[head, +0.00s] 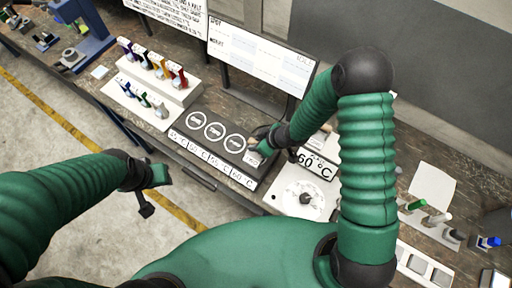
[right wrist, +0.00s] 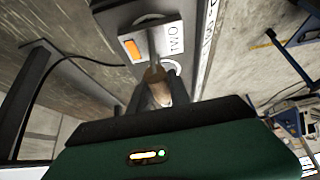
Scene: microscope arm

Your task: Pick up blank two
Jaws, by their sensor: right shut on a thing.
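My right gripper (head: 262,146) is at the right end of a dark block with white ringed circles (head: 209,131). In the right wrist view its dark fingers (right wrist: 157,90) are shut on a tan, rounded piece (right wrist: 157,82), seemingly blank two. A thin grey part extends from its far end. A white label (right wrist: 160,40) beyond it has an orange square and lettering that looks like TWO, seen turned. In the head view the arm and gripper mostly hide the piece. My left gripper (head: 150,190) hangs off the table's front edge, away from the block; its finger opening is unclear.
A white stepped rack (head: 150,90) with several coloured-handled items stands left of the block. A 60 °C display (head: 316,165) and a white device with a round dial (head: 303,199) are to the right. Bottles with coloured caps (head: 440,218) stand at far right. A monitor (head: 260,55) stands behind.

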